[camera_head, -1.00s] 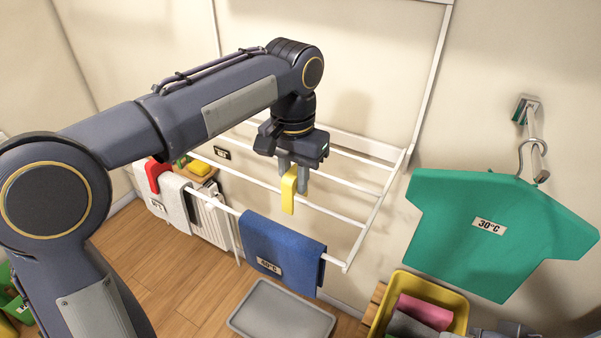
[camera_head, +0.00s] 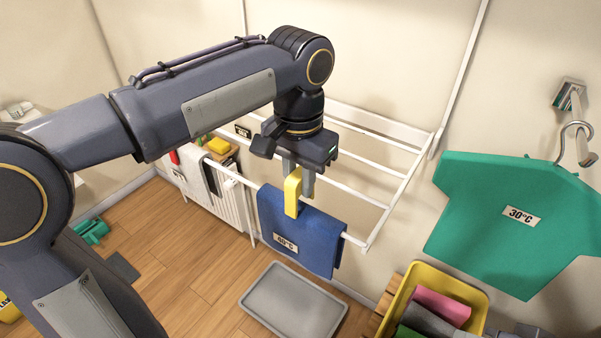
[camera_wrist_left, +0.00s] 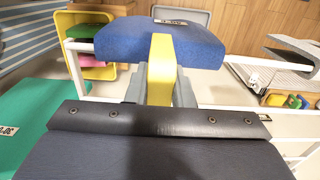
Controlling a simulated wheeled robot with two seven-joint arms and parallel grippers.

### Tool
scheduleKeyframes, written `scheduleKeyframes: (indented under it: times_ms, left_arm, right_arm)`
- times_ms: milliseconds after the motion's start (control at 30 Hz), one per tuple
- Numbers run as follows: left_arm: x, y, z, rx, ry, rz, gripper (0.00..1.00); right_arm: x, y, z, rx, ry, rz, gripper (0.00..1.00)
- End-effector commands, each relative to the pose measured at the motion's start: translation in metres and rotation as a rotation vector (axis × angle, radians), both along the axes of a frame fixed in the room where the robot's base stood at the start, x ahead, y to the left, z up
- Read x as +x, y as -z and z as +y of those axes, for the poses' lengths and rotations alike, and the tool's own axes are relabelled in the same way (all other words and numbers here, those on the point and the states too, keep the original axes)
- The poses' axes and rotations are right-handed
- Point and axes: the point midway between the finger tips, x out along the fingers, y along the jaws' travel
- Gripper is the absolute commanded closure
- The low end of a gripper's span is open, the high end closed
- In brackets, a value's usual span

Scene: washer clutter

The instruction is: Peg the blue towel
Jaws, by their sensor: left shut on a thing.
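The blue towel (camera_head: 318,243) hangs folded over the front rail of the white drying rack, with a 40°C label on its front. It also shows in the left wrist view (camera_wrist_left: 120,42). My left gripper (camera_head: 300,188) points down just above the towel and is shut on a yellow peg (camera_head: 292,196). In the left wrist view the peg (camera_wrist_left: 161,70) stands between the fingers and overlaps the towel's top edge. I cannot tell whether the peg touches or straddles the towel. My right gripper is not clearly in view.
The white rack (camera_head: 372,201) is fixed to the wall. A green shirt (camera_head: 505,225) hangs on a hook at right. A yellow basket (camera_head: 472,293) of folded cloths stands at lower right. A grey tray (camera_head: 292,303) lies on the floor. A white radiator (camera_head: 232,205) stands behind.

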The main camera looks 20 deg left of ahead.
Motion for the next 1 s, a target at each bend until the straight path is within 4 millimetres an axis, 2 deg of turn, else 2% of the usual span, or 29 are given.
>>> scheduleKeyframes:
  times_ms: [100, 500, 1000]
  left_arm:
    - [0.000, 0.013, 0.000, 0.000, 0.000, 0.001, 0.93]
    - [0.000, 0.041, 0.000, 0.001, 0.000, 0.001, 0.93]
    - [-0.001, 0.052, 0.000, 0.004, 0.000, 0.011, 0.93]
  right_arm:
    - [0.000, 0.009, 0.000, 0.000, 0.000, 0.000, 0.64]
    - [0.000, 0.027, 0.000, 0.000, 0.000, 0.000, 0.64]
    - [0.000, 0.032, 0.000, 0.000, 0.000, 0.000, 0.64]
